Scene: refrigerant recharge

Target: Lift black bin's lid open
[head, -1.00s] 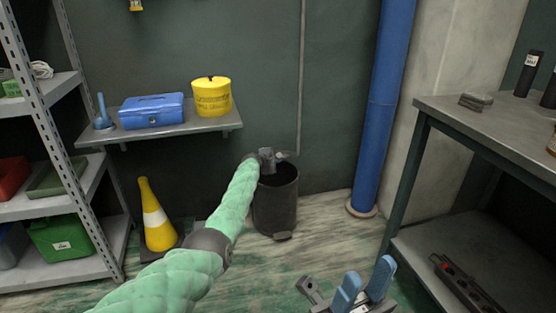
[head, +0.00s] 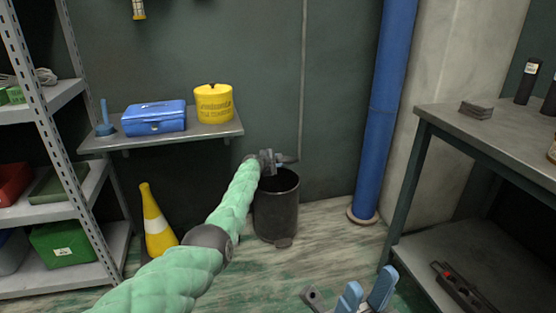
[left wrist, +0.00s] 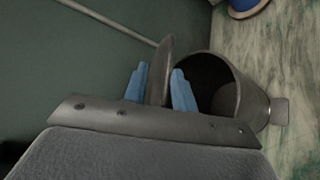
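The black bin (head: 277,212) stands on the floor by the wall, and its mouth is uncovered. The bin also shows in the left wrist view (left wrist: 246,98), with its dark inside visible. The bin's lid (left wrist: 163,60) stands raised beside the mouth, seen nearly edge-on. My left gripper (head: 280,160) is at the bin's back rim. In the left wrist view its two blue fingers (left wrist: 159,80) lie on either side of the lid and appear closed on it. My right gripper (head: 368,282) is low in front, its fingers apart and empty.
A wall shelf (head: 190,135) holds a blue box (head: 155,118) and a yellow tin (head: 213,103). A yellow cone (head: 157,222) stands left of the bin. A blue pipe (head: 379,120) and a metal table (head: 480,125) are at the right. Floor right of the bin is clear.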

